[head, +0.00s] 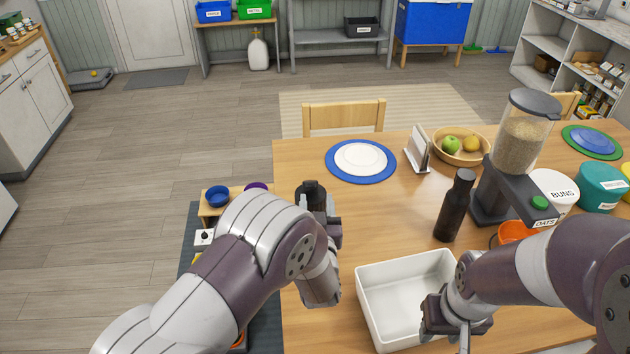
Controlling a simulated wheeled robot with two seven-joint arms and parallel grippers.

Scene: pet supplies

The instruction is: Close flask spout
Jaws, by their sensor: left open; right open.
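A black flask (312,192) stands at the left edge of the table, its dark lid area showing above my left arm. Its lower part is hidden behind my arm and gripper, and I cannot tell how its spout stands. My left gripper (332,228) is open, right at the flask's near side; I cannot tell whether it touches. My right gripper (448,330) is open and empty, over the right side of a white bin.
The white bin (372,312) sits at the table's front. A dark bottle (455,208) stands behind it, beside an oats dispenser (521,140). A white plate on a blue mat (336,172), a napkin holder (416,152) and a fruit bowl (482,160) lie further back.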

